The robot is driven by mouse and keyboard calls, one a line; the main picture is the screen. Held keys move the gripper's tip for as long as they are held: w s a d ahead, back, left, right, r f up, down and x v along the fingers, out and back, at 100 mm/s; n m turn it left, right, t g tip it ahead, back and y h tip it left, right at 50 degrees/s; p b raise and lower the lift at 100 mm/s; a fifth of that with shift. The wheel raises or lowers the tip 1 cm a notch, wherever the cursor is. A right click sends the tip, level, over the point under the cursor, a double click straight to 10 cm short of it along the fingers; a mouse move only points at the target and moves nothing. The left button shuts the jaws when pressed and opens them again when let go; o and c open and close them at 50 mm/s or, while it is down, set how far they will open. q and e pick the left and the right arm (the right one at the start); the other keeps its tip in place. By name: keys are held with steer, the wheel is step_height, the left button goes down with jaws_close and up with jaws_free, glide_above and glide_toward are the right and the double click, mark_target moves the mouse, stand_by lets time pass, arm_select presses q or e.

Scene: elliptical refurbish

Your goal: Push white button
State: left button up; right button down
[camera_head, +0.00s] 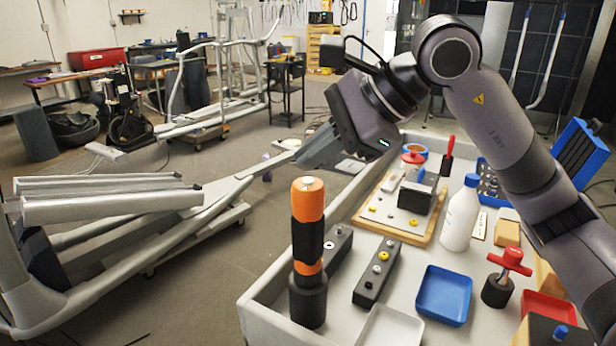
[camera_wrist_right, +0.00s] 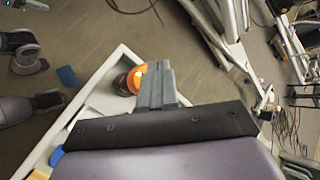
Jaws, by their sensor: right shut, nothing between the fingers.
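An orange and black upright cylinder (camera_head: 308,240) stands at the near left of the workbench, with a pale round spot (camera_head: 309,183) on top. A black box (camera_head: 338,244) beside it bears a small white button (camera_head: 329,245), partly hidden by the cylinder. A second black box (camera_head: 377,271) carries a yellow button and paler ones. My right gripper (camera_head: 303,158) is shut and empty, above and behind the cylinder, touching nothing. In the wrist view its closed fingers (camera_wrist_right: 156,86) are beside the cylinder's orange top (camera_wrist_right: 136,80) in the picture. My left gripper does not show.
The workbench (camera_head: 262,297) has a raised rim. It holds a wooden board (camera_head: 398,225) with a black block, a white bottle (camera_head: 460,215), a blue tray (camera_head: 443,294) and a red-handled valve (camera_head: 509,264). A grey metal frame (camera_head: 120,205) stands to the left.

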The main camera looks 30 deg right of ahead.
steer(key=shift+f, duration=0.1)
stand_by(0.5)
steer(key=shift+f+b, duration=0.35)
steer(key=shift+b, duration=0.05)
steer(key=shift+f, duration=0.25)
stand_by(0.3)
steer(key=shift+r+p, duration=0.35)
steer(key=shift+r, duration=0.35)
steer(key=shift+r, duration=0.1)
step_height(320, 180, up, 6)
steer(key=p, duration=0.5)
